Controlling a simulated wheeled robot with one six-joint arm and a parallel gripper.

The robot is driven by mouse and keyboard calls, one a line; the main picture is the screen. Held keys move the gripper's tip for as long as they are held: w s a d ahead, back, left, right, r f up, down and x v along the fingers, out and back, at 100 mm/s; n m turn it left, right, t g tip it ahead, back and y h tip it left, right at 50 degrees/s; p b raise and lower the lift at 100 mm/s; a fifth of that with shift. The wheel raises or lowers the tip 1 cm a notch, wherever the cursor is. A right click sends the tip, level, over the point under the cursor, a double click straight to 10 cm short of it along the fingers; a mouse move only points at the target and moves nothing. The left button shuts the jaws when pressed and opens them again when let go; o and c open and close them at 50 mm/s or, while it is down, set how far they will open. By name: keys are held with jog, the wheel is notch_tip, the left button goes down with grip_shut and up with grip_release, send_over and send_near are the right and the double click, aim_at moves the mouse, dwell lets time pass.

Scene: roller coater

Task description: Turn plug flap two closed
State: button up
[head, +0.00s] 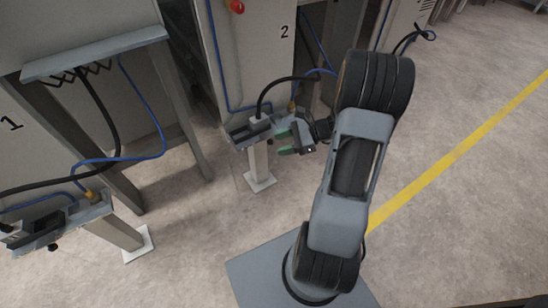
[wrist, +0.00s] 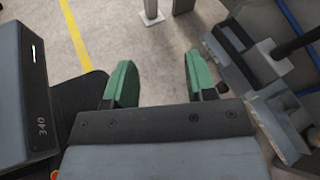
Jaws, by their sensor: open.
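Station two's plug bracket (head: 238,132) stands on a pale post in front of the cabinet marked 2. A light grey plug (head: 259,122) with a black cable sits on it, and the plug also shows at the right of the wrist view (wrist: 274,62). A dark block (wrist: 230,38) lies beside the plug. I cannot surely tell the flap or its angle. A small dark knob (wrist: 222,87) is close to the right green finger. My gripper (head: 286,142) is open and empty, just right of the bracket; its green fingers (wrist: 160,82) stand apart.
Station one's bracket (head: 75,215) with a dark plug is at the lower left, under a grey shelf (head: 95,55). Blue hoses and black cables hang around both stations. The floor is clear right of my arm, with a yellow line (head: 460,155).

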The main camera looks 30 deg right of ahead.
aim_at(268, 138)
jog(key=w+d+f+m+t+h+b, duration=0.15)
jog(key=d+f+m+t+b, duration=0.45)
jog(key=d+f+m+t, duration=0.6)
jog(key=w+a+f+n+g+b, duration=0.1)
jog(key=w+a+n+g+b, duration=0.1)
jog(key=w+a, duration=0.7)
jog(key=shift+w+a+f+g, duration=0.15)
jog(key=shift+w+a+g, duration=0.15)
jog(key=shift+w+g, duration=0.35)
